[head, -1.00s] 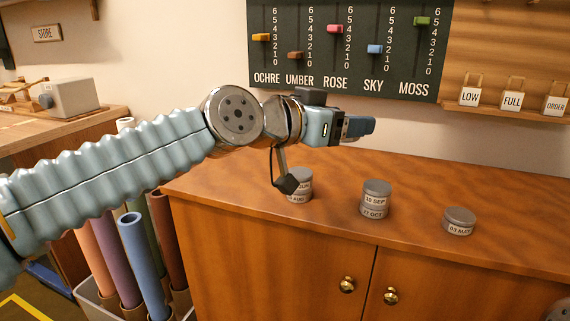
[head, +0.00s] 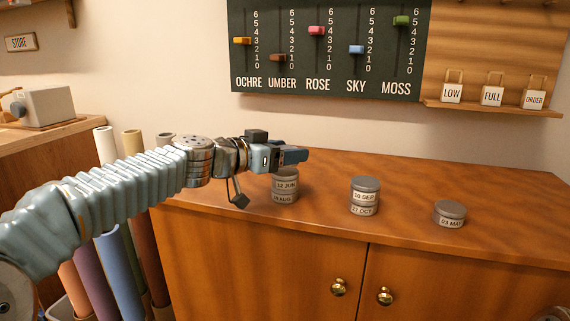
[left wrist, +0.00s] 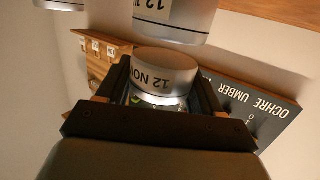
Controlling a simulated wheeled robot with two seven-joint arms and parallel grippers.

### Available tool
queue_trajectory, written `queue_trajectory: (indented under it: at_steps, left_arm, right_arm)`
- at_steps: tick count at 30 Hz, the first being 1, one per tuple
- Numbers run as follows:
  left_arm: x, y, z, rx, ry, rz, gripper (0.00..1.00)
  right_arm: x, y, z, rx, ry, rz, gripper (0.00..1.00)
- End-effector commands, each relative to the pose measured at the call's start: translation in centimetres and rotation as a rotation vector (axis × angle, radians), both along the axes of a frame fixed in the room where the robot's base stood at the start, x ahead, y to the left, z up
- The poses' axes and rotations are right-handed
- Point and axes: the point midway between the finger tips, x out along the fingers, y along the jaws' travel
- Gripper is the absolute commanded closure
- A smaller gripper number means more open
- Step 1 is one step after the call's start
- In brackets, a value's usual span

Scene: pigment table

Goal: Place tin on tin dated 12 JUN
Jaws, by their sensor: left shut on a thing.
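My left gripper (head: 296,155) is shut on a grey tin (left wrist: 160,75). Its label, upside down in the left wrist view, reads 12 NOV. In the head view the fingers hide this tin. The tin dated 12 JUN (head: 286,186) sits on a tin dated 19 AUG (head: 284,198) at the left of the cabinet top, just below and left of the fingertips. The gripper partly covers its top. A tin with a label starting 12 (left wrist: 175,25) shows at the top of the left wrist view, apart from the held tin. My right gripper is not in view.
Right of that stack stand a tin that seems dated 10 SEP (head: 365,194) on one dated 27 OCT (head: 362,209), and a lone tin dated 03 MAY (head: 449,218). The cabinet top (head: 410,185) is clear between them. A slider board (head: 325,50) hangs behind.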

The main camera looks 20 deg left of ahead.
Motion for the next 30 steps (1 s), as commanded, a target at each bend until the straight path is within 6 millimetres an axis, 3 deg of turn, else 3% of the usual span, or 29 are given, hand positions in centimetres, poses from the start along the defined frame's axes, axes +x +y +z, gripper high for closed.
queue_trajectory:
  at_steps: [3, 16, 17, 21, 30]
  left_arm:
    - [-0.05, 0.0, -1.59, -0.001, 0.001, 0.0, 0.66]
    - [-0.06, -0.01, -2.0, 0.0, -0.001, 0.001, 0.66]
    - [-0.06, -0.02, -1.84, 0.0, -0.001, 0.001, 0.3]
    - [-0.06, -0.03, -1.82, 0.0, 0.0, 0.0, 0.09]
    - [-0.06, -0.02, -1.63, 0.0, 0.0, 0.001, 0.09]
  right_arm:
    - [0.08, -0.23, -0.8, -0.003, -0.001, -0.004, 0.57]
    - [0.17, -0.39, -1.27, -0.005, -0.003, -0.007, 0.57]
    - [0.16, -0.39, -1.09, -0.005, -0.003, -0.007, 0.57]
    - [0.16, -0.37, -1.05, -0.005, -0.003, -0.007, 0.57]
    - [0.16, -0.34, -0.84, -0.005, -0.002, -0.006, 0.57]
